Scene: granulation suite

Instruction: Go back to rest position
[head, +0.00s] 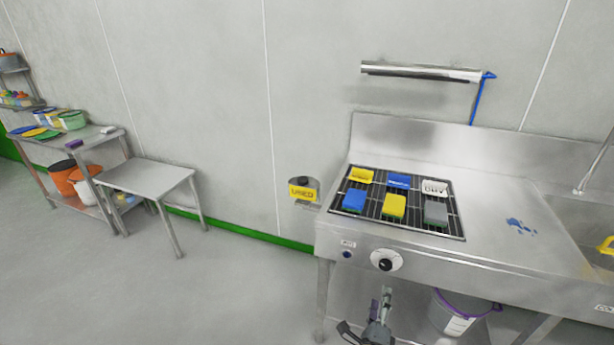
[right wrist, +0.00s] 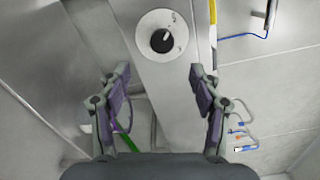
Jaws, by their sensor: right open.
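My right gripper (head: 368,318) is low at the bottom of the head view, in front of the steel sink bench (head: 480,245) and below its front panel. In the right wrist view its two fingers (right wrist: 158,90) are spread apart with nothing between them. A white round dial with a black knob (right wrist: 161,36) shows beyond the fingertips, apart from them; it is also on the bench front in the head view (head: 386,260). My left gripper is in neither view.
A blue spill (head: 520,226) lies to the right. A bucket (head: 455,315) stands underneath. A small steel table (head: 147,177) stands left; floor between is clear.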

